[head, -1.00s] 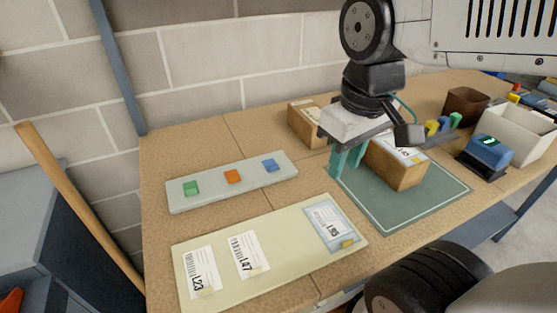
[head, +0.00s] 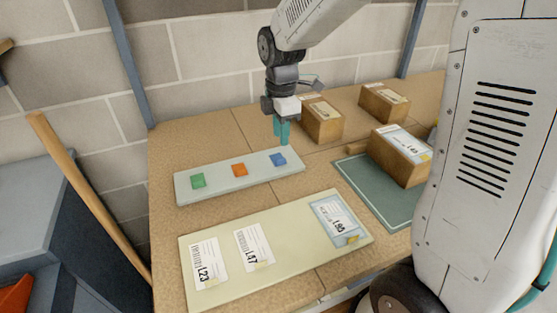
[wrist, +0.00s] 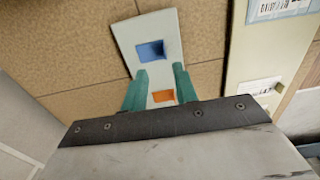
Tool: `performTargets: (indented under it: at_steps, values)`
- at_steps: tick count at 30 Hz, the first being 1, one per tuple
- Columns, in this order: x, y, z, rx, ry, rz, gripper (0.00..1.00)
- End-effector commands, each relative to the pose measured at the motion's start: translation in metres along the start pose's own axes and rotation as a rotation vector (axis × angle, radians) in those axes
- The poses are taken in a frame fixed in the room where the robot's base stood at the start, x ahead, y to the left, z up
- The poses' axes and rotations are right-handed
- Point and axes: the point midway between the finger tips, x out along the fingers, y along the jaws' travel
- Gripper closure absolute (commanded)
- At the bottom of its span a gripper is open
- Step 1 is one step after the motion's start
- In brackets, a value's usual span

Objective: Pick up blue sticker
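The blue sticker (head: 278,160) lies at the right end of a pale grey strip (head: 218,185). In the wrist view the blue sticker (wrist: 151,50) is just beyond my fingertips, between their lines. An orange sticker (head: 239,170) is in the middle of the strip and a green sticker (head: 198,181) at its left end. In the wrist view the orange sticker (wrist: 163,96) shows between my fingers. My gripper (head: 282,140) hangs above the strip's right end; its teal fingers (wrist: 160,72) are apart with nothing between them. Its exact height above the strip is unclear.
A cream board (head: 270,265) with several white labels lies in front of the strip. A cardboard box (head: 396,160) stands on a green mat (head: 362,180) at right. Two more boxes (head: 322,122) (head: 383,103) stand behind. A block wall runs along the back.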

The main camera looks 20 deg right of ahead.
Motion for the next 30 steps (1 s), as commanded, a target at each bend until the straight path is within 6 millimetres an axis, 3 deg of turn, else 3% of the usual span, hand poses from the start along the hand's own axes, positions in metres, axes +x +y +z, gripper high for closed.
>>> performTargets:
  at_steps: [15,25,28,30]
  values:
    - [0.067,-0.008,-0.002,-0.002,0.0,-0.004,0.71]
    - [0.073,-0.007,-0.002,-0.001,0.0,-0.001,0.71]
    - [0.073,-0.008,-0.002,-0.001,0.0,-0.001,0.99]
    - [0.073,-0.008,-0.001,-0.001,0.0,-0.001,1.0]
